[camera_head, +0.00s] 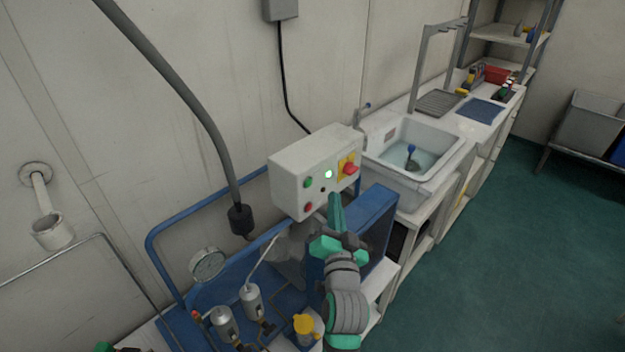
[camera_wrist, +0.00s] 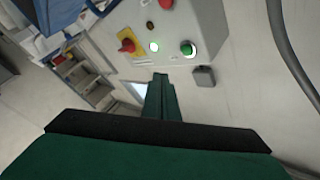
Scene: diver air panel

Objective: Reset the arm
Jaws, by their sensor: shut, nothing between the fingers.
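My gripper (camera_head: 335,203) is shut and empty, its green fingers together and pointing up just in front of the lower part of the white control box (camera_head: 290,165). It also shows in the wrist view (camera_wrist: 161,82), with the box face beyond the fingertips. The box carries a green button (camera_head: 307,183), a red button (camera_head: 308,207), a lit white-green lamp (camera_head: 329,174) and a red emergency knob on a yellow plate (camera_head: 349,168). In the wrist view the lamp (camera_wrist: 154,47) is lit. I cannot tell whether the fingertips touch the box.
A blue panel (camera_head: 378,225) stands right beside my arm. Below left are a gauge (camera_head: 207,264), cylinders and a yellow-capped part (camera_head: 304,324). A thick grey hose (camera_head: 190,100) hangs at left. A sink (camera_head: 420,145) stands behind right. The green floor (camera_head: 510,260) at right is clear.

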